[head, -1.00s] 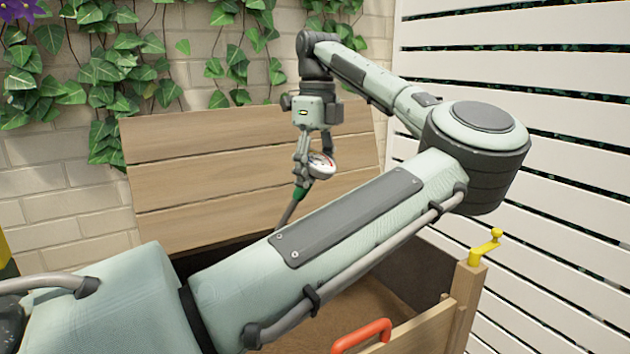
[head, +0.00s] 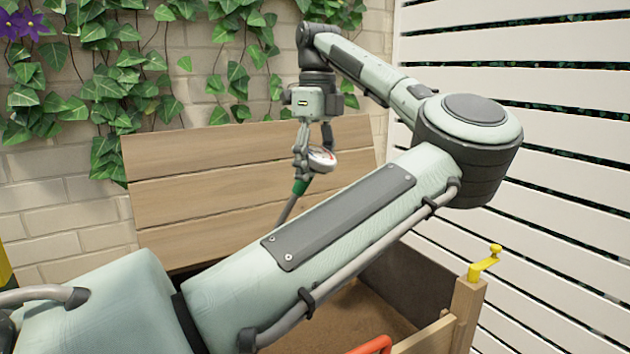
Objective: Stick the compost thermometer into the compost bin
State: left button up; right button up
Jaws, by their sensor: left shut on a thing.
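My left gripper (head: 313,150) is shut on the compost thermometer (head: 321,160), which has a round white dial with a red mark, a green collar and a thin grey stem. The stem slants down and to the left, and its lower end is hidden behind my left arm. The thermometer is over the wooden compost bin (head: 440,335), in front of its raised plank lid (head: 190,190). Brown compost (head: 365,312) shows inside the bin; my arm covers much of it. I cannot tell whether the stem touches the compost. My right gripper is not in view.
A yellow latch (head: 485,262) stands on the bin's right corner post, and a red handle (head: 372,346) is at the front. A white slatted fence (head: 560,160) is close on the right. An ivy-covered brick wall (head: 60,215) is behind.

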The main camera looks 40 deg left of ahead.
aim_at(314, 150)
pick_arm(q)
jog(key=shift+r, duration=3.55)
jog(key=shift+a, duration=0.1)
